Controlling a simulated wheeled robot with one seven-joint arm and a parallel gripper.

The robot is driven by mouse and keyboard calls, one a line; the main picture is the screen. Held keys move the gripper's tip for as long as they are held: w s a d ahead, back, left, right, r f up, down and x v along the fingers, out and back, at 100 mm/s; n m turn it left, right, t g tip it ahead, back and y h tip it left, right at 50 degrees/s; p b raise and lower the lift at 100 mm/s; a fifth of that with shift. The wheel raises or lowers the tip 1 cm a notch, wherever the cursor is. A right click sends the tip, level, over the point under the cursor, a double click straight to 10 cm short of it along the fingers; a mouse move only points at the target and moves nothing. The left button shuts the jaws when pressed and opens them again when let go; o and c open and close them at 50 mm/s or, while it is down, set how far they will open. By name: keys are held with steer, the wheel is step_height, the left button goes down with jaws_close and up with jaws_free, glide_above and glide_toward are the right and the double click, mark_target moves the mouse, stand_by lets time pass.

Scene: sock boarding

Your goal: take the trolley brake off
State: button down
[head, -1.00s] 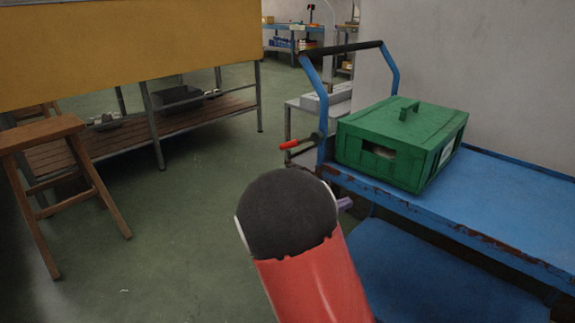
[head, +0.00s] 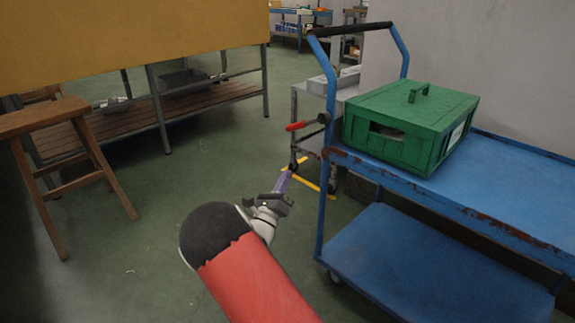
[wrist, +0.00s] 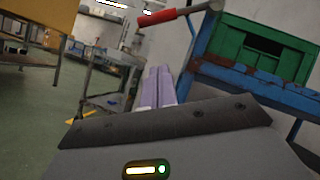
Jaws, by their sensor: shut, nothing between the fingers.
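The blue trolley (head: 480,182) stands at the right in the head view. Its brake lever with a red grip (head: 301,125) sticks out to the left from the upright near the deck. The red grip (wrist: 158,17) also shows at the top of the wrist view, with its dark rod running right to the blue frame. My gripper (head: 282,182) is below and a little left of the lever in the head view, apart from it. Its purple fingers (wrist: 153,88) are together in the wrist view with nothing between them.
A green crate (head: 412,125) sits on the trolley's upper deck. A grey metal cart (head: 309,110) stands behind the lever, near yellow floor marks (head: 325,187). A wooden stool (head: 50,125) and a bench (head: 150,115) stand at the left. The floor between is clear.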

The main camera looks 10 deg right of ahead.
mark_target(305, 124)
steer(key=a+r+x, duration=0.1)
steer(key=r+x, duration=0.1)
steer(key=x, duration=0.9)
steer(key=shift+a+r, duration=0.2)
steer(key=shift+a, duration=0.1)
steer(key=shift+w+a+r, duration=0.1)
steer(key=shift+w, duration=0.15)
